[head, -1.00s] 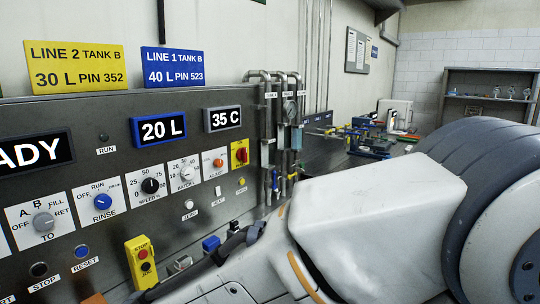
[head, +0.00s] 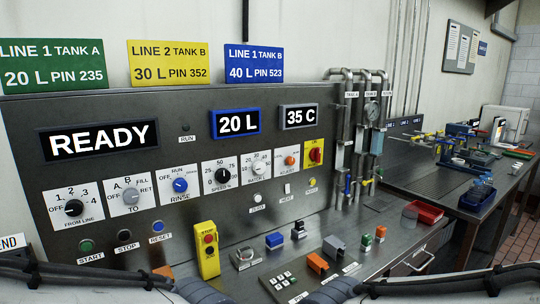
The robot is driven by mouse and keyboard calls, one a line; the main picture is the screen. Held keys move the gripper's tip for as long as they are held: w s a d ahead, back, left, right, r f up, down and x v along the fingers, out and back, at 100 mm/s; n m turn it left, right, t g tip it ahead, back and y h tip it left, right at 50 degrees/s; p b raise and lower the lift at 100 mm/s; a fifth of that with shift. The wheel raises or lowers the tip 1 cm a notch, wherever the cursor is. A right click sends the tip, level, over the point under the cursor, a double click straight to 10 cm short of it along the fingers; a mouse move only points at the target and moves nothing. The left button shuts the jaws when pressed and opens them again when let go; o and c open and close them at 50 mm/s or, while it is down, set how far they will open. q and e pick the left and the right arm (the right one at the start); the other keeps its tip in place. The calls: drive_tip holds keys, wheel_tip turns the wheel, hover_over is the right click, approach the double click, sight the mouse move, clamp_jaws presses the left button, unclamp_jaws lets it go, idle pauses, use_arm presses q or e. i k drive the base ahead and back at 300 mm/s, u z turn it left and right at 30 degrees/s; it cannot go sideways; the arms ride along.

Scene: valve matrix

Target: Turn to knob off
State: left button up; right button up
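The TO knob (head: 131,196) is a grey round knob on a white square plate on the control panel, with OFF, A, B, FILL and RET printed around it. Its pointer direction is too small to tell. It sits between the black FROM LINE knob (head: 74,208) and the blue RINSE knob (head: 180,185). Nothing covers it and nothing touches it. Parts of my arms show along the bottom edge at left and right, well below the knob. Neither gripper's fingers can be seen.
The READY display (head: 99,139) is above the knobs. START (head: 86,245), STOP (head: 124,235) and RESET (head: 157,226) buttons sit below. A yellow stop box (head: 207,250) stands at the panel's foot. The space in front of the knobs is clear.

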sight(130, 195)
drive_tip(key=u, duration=1.8)
drive_tip(key=k, duration=0.85)
drive_tip(key=z, duration=1.3)
drive_tip(key=i, duration=0.5)
drive_tip(key=u, duration=0.05)
